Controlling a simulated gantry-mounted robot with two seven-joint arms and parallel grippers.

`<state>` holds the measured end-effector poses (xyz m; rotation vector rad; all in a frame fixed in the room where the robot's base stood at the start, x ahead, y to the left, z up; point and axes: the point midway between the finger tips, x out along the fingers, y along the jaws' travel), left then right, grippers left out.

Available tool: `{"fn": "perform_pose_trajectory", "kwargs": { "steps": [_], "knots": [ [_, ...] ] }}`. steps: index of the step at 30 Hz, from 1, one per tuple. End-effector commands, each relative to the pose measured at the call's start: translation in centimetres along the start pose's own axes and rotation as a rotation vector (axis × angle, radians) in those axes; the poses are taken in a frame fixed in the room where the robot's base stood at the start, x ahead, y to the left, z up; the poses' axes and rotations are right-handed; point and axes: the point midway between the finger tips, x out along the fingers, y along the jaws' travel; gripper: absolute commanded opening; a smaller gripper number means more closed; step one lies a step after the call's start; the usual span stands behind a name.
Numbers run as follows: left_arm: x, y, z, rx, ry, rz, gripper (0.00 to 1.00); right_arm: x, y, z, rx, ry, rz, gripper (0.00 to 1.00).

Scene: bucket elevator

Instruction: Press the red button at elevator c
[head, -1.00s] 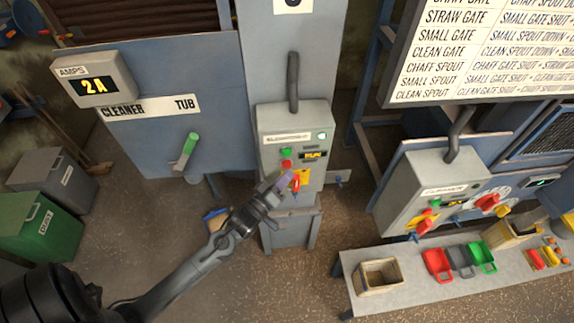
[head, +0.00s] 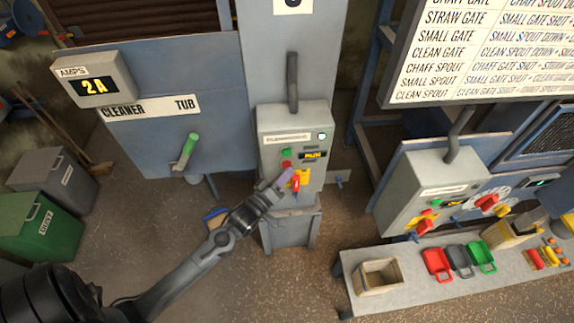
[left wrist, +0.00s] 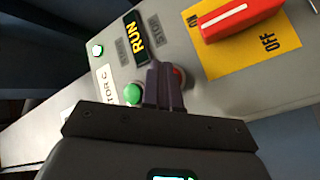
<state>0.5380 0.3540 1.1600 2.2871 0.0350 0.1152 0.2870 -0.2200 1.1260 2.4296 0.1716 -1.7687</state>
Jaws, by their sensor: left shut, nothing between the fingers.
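The elevator C control box (head: 268,141) is a grey panel on a post in the middle of the head view. Its red button (head: 286,164) sits just below the green button (head: 285,152). My left gripper (head: 288,174) is shut and empty, its fingertips at the red button. In the left wrist view the fingers (left wrist: 164,84) cover most of the red button (left wrist: 179,76); only its right edge shows. I cannot tell whether they touch it. The green button (left wrist: 133,93) is beside the fingers. The display (left wrist: 139,40) shows RUN lit. My right gripper is out of view.
A red rotary handle (left wrist: 240,16) on a yellow ON/OFF plate (left wrist: 218,55) is close beside the fingers. A second control box (head: 430,178) stands to the right, above a bench (head: 400,292) with small bins. A green-handled lever (head: 190,146) is on the left.

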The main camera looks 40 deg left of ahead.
Motion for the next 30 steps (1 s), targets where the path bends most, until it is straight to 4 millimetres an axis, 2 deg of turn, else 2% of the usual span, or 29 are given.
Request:
{"fn": "perform_pose_trajectory", "kwargs": {
  "steps": [30],
  "knots": [
    [0.55,-0.47,-0.38,0.0,0.0,-0.001,0.0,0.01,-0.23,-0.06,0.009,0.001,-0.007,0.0]
  ]
}}
